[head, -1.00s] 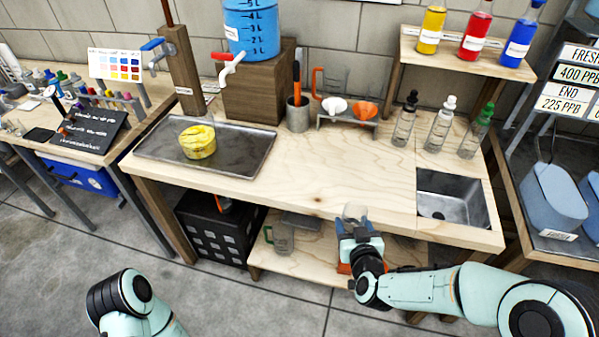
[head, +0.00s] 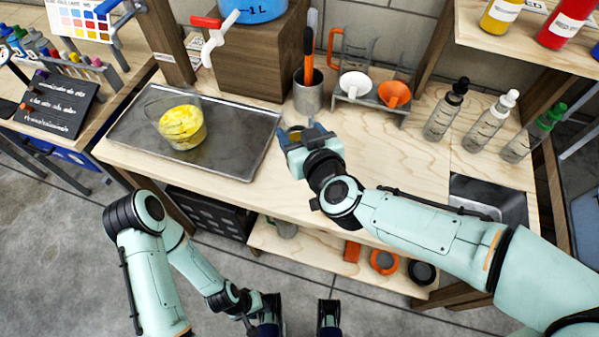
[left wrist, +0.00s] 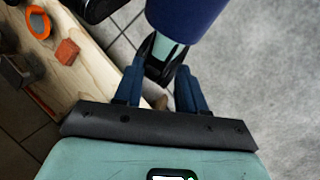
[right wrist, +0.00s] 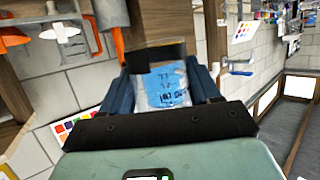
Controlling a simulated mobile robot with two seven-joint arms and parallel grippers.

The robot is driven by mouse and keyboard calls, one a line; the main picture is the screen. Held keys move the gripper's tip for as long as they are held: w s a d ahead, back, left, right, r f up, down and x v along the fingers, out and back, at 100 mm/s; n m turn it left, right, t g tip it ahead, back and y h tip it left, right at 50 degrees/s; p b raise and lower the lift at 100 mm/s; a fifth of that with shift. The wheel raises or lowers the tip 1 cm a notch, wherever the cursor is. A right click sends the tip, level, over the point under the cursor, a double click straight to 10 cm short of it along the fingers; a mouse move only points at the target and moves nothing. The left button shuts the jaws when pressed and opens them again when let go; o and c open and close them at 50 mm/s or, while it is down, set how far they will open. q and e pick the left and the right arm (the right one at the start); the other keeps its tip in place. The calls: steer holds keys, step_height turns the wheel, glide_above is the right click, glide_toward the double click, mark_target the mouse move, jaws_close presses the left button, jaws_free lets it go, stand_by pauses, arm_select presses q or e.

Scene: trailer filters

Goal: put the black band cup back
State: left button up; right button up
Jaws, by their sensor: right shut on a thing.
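My right gripper (head: 301,131) is above the worktop, just right of the metal tray (head: 213,166). In the right wrist view its fingers are closed around a clear cup with a black band (right wrist: 160,53); a blue tank shows through the cup. In the head view the held cup is mostly hidden by the gripper. My left gripper (head: 299,316) is low in front of the bench, its two fingers apart and empty. The left wrist view also shows the spread fingers (left wrist: 158,92).
A clear container of yellow stuff (head: 183,125) stands on the tray. A tool holder (head: 308,96), a funnel rack (head: 368,104) and several bottles (head: 492,125) line the back. The lower shelf holds an orange ring (head: 384,261) and a black ring (head: 421,272). The worktop's middle is fairly clear.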

steer(key=b, duration=0.5)
glide_above(300, 185)
step_height(300, 185, down, 11)
step_height(300, 185, down, 5)
steer(key=shift+f+b, duration=0.1)
steer(key=shift+b, duration=1.05)
arm_select(q)
steer(key=w+a+f+t, duration=0.2)
steer(key=w+f, duration=0.5)
steer(key=f, duration=0.1)
steer(key=shift+a+f+n+t+y, duration=0.25)
steer(key=shift+n+t+y, duration=0.05)
steer(key=shift+y, duration=0.1)
arm_select(e)
steer(key=shift+f, duration=0.35)
arm_select(q)
steer(key=shift+w+f, duration=0.1)
steer(key=shift+w, duration=0.05)
arm_select(e)
steer(key=shift+f, duration=0.1)
steer(key=shift+f, duration=0.1)
steer(key=o, duration=1.2)
arm_select(q)
steer(key=shift+w+a, duration=0.1)
